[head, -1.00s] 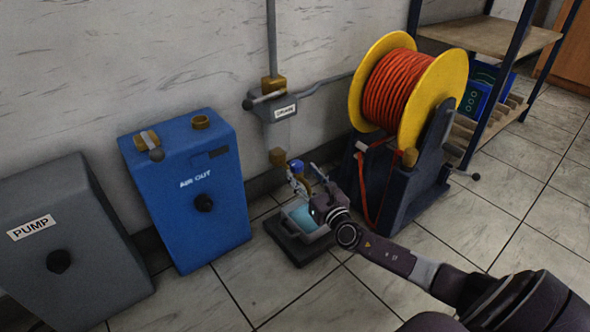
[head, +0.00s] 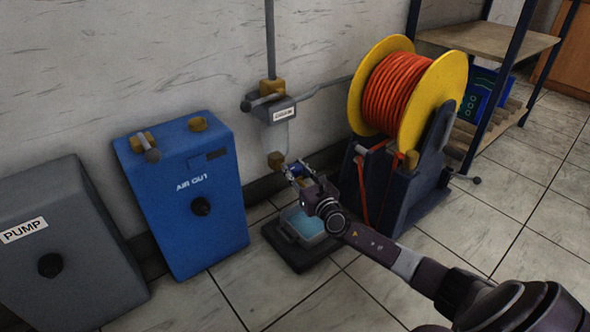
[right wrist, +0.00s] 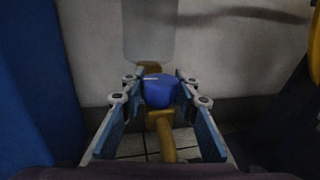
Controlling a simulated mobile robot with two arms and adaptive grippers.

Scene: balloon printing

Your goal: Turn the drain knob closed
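The drain knob (head: 296,170) is blue and sits on a brass fitting (head: 276,159) below the small grey box labelled DRAIN (head: 281,110). In the right wrist view the blue knob (right wrist: 159,91) stands between my two fingers, above a brass pipe (right wrist: 162,135). My right gripper (right wrist: 159,84) is open around it, with a small gap on each side. In the head view my right gripper (head: 293,174) reaches the knob from the lower right and partly hides it. My left gripper is not in view.
A shallow tray of blue liquid (head: 321,240) lies on the floor below. A yellow reel of orange hose (head: 398,92) stands close on the right.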

